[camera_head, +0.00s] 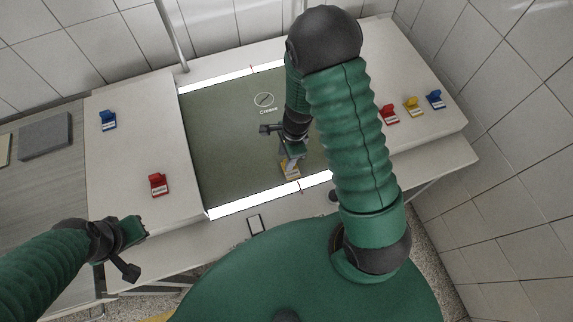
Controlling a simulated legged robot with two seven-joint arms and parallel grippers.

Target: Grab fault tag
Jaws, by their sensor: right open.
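A yellow-orange tag with a white label (291,173) sits on the green mat (225,160), near its front white strip. My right gripper (292,156) is right above this tag, pointing down at it. It is open, and its fingers hide part of the tag; I cannot tell whether they touch it. The writing on the label is too small to read. My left gripper (138,232) hangs at the lower left, in front of the table's edge and away from the tags; its jaws are too unclear to judge.
A blue tag (108,121) and a red tag (158,185) stand on the left white panel. Red (390,114), yellow (413,106) and blue (435,99) tags stand on the right panel. A grey box (46,136) lies far left. The mat's left half is clear.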

